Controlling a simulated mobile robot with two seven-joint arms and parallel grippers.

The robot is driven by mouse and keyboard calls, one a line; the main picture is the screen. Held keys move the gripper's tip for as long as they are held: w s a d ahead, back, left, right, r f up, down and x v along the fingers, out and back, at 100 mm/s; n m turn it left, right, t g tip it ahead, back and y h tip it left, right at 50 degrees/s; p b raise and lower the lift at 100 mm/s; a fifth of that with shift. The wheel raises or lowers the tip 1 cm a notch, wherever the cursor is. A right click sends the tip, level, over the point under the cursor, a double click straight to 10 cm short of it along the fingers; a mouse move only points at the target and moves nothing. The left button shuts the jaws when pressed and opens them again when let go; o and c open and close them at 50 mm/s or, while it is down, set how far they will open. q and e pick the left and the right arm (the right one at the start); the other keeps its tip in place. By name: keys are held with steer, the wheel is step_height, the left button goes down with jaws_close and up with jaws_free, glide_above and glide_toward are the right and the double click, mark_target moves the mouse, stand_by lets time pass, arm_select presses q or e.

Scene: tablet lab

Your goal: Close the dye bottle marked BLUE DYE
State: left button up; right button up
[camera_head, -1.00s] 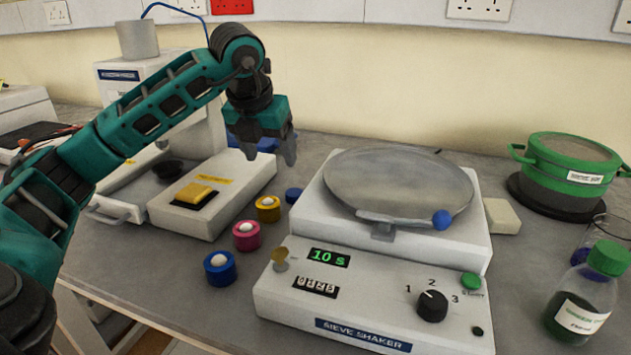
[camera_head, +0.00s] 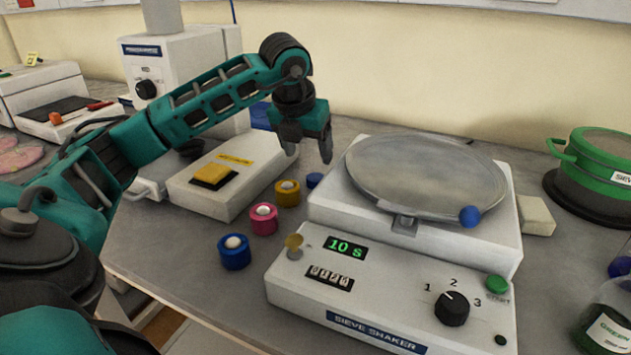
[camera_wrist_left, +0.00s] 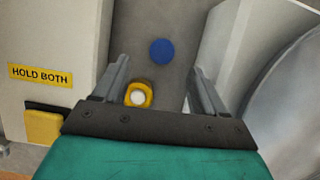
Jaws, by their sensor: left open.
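No bottle with a readable BLUE DYE label is in view. A flat round blue cap-like disc (camera_head: 315,180) lies on the bench behind the yellow pot, left of the sieve shaker; it also shows in the left wrist view (camera_wrist_left: 162,52). My left gripper (camera_head: 309,158) is open and empty, pointing down above the bench near this disc. In the left wrist view its fingers (camera_wrist_left: 163,85) stand apart, with the disc beyond them. A bottle labelled GREEN (camera_head: 603,328) is cut off at the right edge. My right gripper is not in view.
The sieve shaker (camera_head: 385,300) fills the middle right. Yellow (camera_head: 287,197), pink (camera_head: 264,226) and blue (camera_head: 234,258) pots with white balls stand left of it. A box with a yellow pad (camera_head: 213,176) is further left. A green pot (camera_head: 598,170) stands at right.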

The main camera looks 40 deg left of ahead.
mark_target(316, 177)
arm_select(q)
steer(key=shift+x, duration=1.1)
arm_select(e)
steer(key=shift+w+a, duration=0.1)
arm_select(q)
steer(key=x, duration=0.5)
steer(key=shift+d+f, duration=0.1)
steer(key=shift+d, duration=0.15)
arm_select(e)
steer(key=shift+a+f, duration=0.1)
arm_select(q)
steer(key=shift+c, duration=0.3)
steer(key=c, duration=1.1)
steer(key=shift+r+p, duration=1.45)
steer(key=shift+r, duration=8.6)
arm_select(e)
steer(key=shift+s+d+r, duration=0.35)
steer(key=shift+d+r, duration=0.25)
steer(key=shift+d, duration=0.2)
